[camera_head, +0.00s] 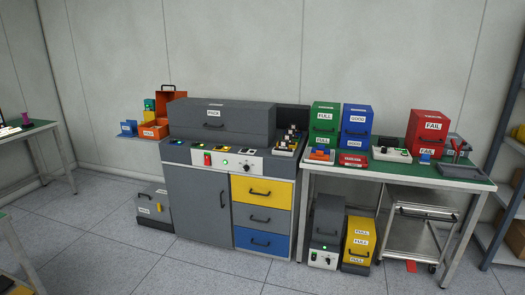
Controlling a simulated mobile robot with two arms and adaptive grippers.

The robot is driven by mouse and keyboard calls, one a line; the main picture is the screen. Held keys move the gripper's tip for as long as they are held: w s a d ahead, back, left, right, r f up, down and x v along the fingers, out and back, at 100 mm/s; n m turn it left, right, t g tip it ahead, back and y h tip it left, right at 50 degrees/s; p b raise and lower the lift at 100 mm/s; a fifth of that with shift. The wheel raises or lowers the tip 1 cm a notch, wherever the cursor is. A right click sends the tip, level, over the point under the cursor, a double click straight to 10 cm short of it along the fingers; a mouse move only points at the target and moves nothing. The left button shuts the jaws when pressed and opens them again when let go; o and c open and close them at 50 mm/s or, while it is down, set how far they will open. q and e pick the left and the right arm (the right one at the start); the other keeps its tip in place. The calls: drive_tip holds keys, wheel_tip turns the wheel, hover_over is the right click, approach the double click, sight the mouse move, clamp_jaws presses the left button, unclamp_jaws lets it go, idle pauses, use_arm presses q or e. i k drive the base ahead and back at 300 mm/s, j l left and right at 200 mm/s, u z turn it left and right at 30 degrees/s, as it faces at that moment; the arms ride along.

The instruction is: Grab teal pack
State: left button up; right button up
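A small teal block (149,104), which may be the teal pack, shows at the left end of the grey workstation. It is above an orange box (153,131) and beside an open orange case (167,97). It is small and partly hidden, so its exact support cannot be told. Neither of my grippers is in view.
The grey workstation (213,117) has yellow, grey and blue drawers. A green-topped table (330,172) at right carries green, blue and red boxes. A wheeled steel cart (411,232) stands under it. The floor (190,272) in front is clear.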

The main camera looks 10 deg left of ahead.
sight(150, 104)
drive_tip(key=i+j+u, duration=0.25)
drive_tip(key=i+u, duration=0.2)
drive_tip(key=i, duration=0.3)
drive_tip(key=i+u, duration=0.45)
drive_tip(key=i, duration=0.3)
drive_tip(key=i+l+u, duration=0.4)
drive_tip(key=i, duration=0.35)
drive_tip(key=i+j+u, duration=0.3)
drive_tip(key=i, duration=0.4)
drive_tip(key=i+u, duration=0.25)
drive_tip(key=i, duration=0.4)
drive_tip(key=i+l+u, duration=0.15)
drive_tip(key=i+u, duration=0.15)
drive_tip(key=i, duration=0.4)
drive_tip(key=i+l+u, duration=0.3)
drive_tip(key=i, duration=0.4)
drive_tip(key=i+j+z, duration=0.2)
drive_tip(key=i, duration=0.45)
drive_tip(key=i+z, duration=0.15)
drive_tip(key=i, duration=0.5)
drive_tip(key=i+z, duration=0.25)
drive_tip(key=z, duration=0.25)
drive_tip(key=i+j+z, duration=0.1)
drive_tip(key=i+z, duration=0.15)
drive_tip(key=z, duration=0.25)
drive_tip(key=i+j+z, duration=0.2)
drive_tip(key=z, duration=0.25)
drive_tip(key=i+j+z, duration=0.25)
drive_tip(key=z, duration=0.25)
